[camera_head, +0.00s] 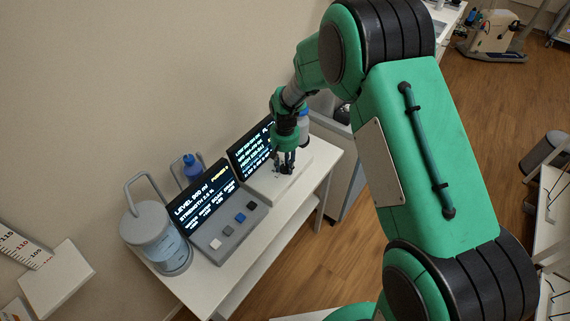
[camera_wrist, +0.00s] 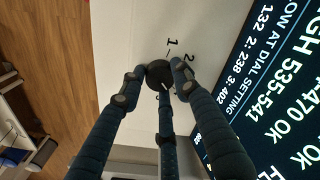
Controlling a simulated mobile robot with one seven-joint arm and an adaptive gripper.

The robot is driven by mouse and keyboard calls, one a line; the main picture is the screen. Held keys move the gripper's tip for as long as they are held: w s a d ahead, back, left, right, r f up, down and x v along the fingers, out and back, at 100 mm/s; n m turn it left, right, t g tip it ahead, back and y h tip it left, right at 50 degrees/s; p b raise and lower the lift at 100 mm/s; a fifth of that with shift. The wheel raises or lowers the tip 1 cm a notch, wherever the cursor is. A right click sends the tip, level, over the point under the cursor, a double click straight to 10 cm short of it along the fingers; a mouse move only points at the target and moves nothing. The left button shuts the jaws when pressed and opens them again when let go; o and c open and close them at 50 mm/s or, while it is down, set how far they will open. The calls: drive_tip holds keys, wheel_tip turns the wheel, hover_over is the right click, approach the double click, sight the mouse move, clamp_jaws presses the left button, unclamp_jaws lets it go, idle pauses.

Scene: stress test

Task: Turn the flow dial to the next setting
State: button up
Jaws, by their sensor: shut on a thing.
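The flow dial (camera_wrist: 159,74) is a dark round knob on a white panel, with the marks 1 and 2 printed beside it in the wrist view. A small pale pointer line shows on it. My gripper (camera_wrist: 158,88) has its dark fingers closed around the dial. In the head view my gripper (camera_head: 285,163) reaches down to the white dial box (camera_head: 270,188), and the fingers mostly hide the dial. A black screen (camera_wrist: 270,100) beside the dial shows text about flow at each dial setting; it also stands behind the gripper in the head view (camera_head: 247,152).
A blue-capped bottle (camera_head: 191,166) is behind that screen. Another bottle (camera_head: 303,124) stands close behind my gripper.

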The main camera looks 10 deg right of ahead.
sight(285, 167)
drive_tip(key=m+p, duration=0.2)
drive_tip(key=m, duration=0.1)
drive_tip(key=shift+r+m, duration=0.1)
drive_tip(key=shift+m, duration=0.3)
drive_tip(key=shift+m+p, duration=0.45)
drive_tip(key=shift+m, duration=0.95)
drive_tip(key=o, duration=1.2)
drive_tip(key=shift+c, duration=0.2)
wheel_tip(285, 167, up, 12)
